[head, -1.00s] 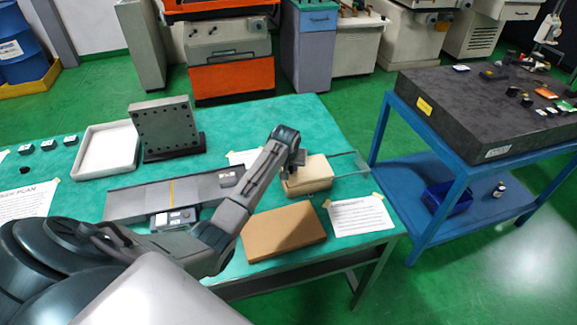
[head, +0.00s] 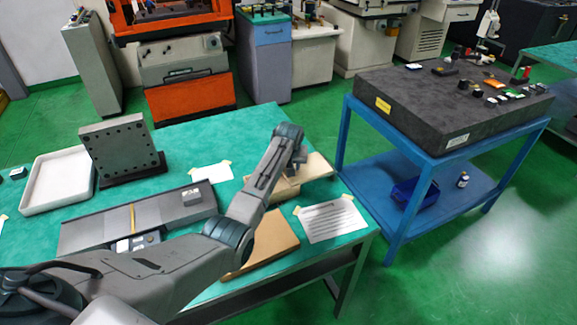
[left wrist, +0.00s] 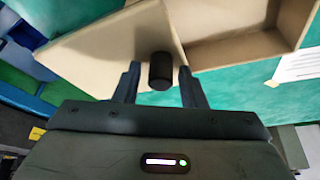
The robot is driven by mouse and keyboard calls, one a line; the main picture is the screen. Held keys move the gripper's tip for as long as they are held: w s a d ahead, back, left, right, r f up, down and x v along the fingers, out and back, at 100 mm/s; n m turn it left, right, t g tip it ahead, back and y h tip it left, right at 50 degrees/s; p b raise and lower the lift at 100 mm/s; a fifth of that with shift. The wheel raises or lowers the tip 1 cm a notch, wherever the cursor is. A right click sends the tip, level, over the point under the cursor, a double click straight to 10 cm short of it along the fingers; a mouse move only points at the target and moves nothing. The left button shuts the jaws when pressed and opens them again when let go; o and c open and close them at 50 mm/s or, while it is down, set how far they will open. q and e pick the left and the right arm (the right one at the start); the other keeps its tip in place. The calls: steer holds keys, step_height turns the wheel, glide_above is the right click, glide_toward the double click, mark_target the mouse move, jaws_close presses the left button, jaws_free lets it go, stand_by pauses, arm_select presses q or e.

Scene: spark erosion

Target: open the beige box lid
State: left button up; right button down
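The beige box (head: 284,188) stands near the right end of the green table, partly hidden behind my left arm. Its lid (head: 319,167) reaches out to the right of it. In the left wrist view the lid (left wrist: 95,52) is a flat beige panel swung away from the box (left wrist: 222,52), whose hollow inside shows. A black knob (left wrist: 160,71) sticks out from the lid. My left gripper (left wrist: 160,92) is open, its two fingers on either side of the knob with visible gaps. In the head view the left gripper (head: 296,160) is above the lid. My right gripper is not in view.
A flat brown board (head: 268,240) and a taped paper sheet (head: 332,220) lie in front of the box. A long grey plate (head: 90,226), a drilled block (head: 118,146) and a white tray (head: 58,178) are further left. A blue cart (head: 425,150) stands to the right.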

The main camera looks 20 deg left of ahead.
arm_select(q)
steer(key=shift+o, duration=0.2)
steer(key=b+v, duration=0.2)
steer(key=v, duration=0.9)
steer(key=shift+f, duration=0.1)
